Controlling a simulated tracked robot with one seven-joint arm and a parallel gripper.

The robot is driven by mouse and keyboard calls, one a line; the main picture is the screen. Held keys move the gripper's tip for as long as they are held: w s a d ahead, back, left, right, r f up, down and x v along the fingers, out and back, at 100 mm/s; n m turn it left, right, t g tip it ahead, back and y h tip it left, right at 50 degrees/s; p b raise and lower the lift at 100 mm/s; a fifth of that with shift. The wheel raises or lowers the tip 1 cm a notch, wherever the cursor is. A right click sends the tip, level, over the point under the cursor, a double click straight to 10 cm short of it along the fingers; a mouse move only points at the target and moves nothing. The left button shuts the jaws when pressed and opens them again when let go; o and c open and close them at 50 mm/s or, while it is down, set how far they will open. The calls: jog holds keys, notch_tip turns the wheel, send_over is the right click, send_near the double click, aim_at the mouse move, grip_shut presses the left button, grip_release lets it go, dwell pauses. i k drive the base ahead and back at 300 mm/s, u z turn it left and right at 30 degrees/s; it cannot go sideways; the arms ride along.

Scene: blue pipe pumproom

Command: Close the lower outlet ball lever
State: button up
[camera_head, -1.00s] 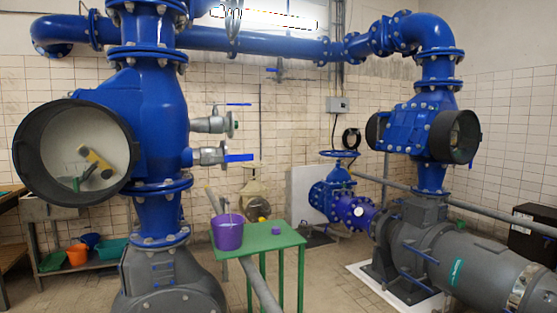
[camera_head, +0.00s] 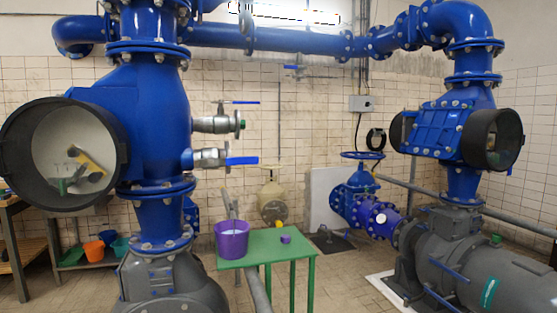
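The lower outlet ball valve (camera_head: 211,159) sticks out to the right from the big blue left-hand pump body. Its blue lever (camera_head: 242,161) lies about level and points right, roughly along the outlet. Above it is a second outlet valve (camera_head: 214,124) with a thinner-looking blue lever (camera_head: 241,102), also level and pointing right. My gripper is not in view.
Below the outlets stands a green table (camera_head: 267,248) with a purple bucket (camera_head: 232,241) and a small purple item (camera_head: 286,239). A big black-rimmed round opening (camera_head: 118,150) juts out at left. A grey pump (camera_head: 485,278) fills the lower right.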

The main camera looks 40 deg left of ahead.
aim_at(253, 160)
jog(key=u, duration=0.25)
jog(key=i, duration=1.15)
jog(key=u, duration=1.1)
jog(key=i, duration=0.75)
jog(key=u, duration=0.55)
jog(key=k, duration=0.9)
jog(key=u, duration=0.2)
jog(key=i, duration=0.9)
jog(key=z, duration=0.1)
